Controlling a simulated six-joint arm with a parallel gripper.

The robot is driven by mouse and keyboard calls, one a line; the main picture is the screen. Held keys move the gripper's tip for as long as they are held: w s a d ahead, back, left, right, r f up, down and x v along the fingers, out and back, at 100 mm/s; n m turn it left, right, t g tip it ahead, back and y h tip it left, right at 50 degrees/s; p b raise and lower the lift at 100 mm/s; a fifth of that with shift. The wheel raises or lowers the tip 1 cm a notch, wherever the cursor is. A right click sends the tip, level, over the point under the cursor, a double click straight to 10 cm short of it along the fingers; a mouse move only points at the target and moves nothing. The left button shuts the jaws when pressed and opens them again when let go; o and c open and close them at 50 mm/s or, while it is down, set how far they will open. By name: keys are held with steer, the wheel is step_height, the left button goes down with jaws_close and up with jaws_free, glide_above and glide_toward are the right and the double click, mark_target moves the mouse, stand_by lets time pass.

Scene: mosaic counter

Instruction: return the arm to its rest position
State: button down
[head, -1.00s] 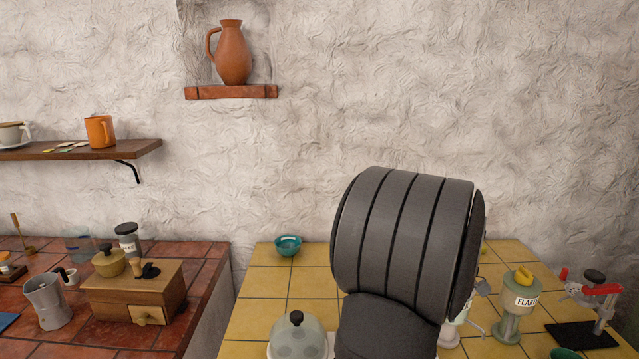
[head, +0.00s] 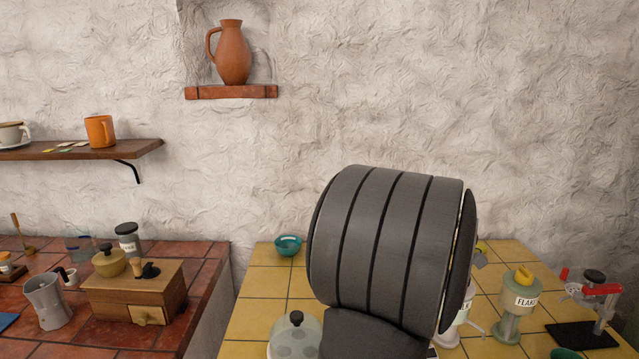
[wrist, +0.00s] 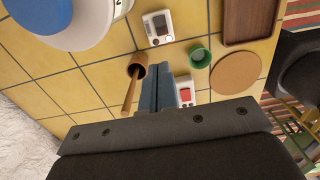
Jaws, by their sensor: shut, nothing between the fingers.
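My dark grey arm (head: 385,250) stands large in the head view, in front of the yellow tiled counter (head: 262,292). My gripper is hidden behind it there. In the wrist view my gripper (wrist: 158,75) shows two blue-grey fingers pressed together, with nothing between them. It points over the yellow tiles. I cannot tell how high the fingers are above the counter.
A glass dome (head: 293,338) stands left of my arm, a teal bowl (head: 288,245) behind it. A labelled container (head: 518,300) and a red-handled device (head: 590,305) stand right. In the wrist view lie a round mat (wrist: 236,72), a brown tray (wrist: 248,22) and a red-and-white device (wrist: 184,92).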

steer(key=a+r+h, duration=0.1)
steer(key=a+r, duration=0.2)
steer(key=r, duration=0.5)
steer(key=a+r+h, duration=0.1)
steer(key=a+r, duration=0.2)
steer(key=r, duration=0.6)
steer(key=shift+s+a+h, duration=0.2)
steer(key=shift+a+h, duration=0.05)
steer(key=shift+h, duration=0.05)
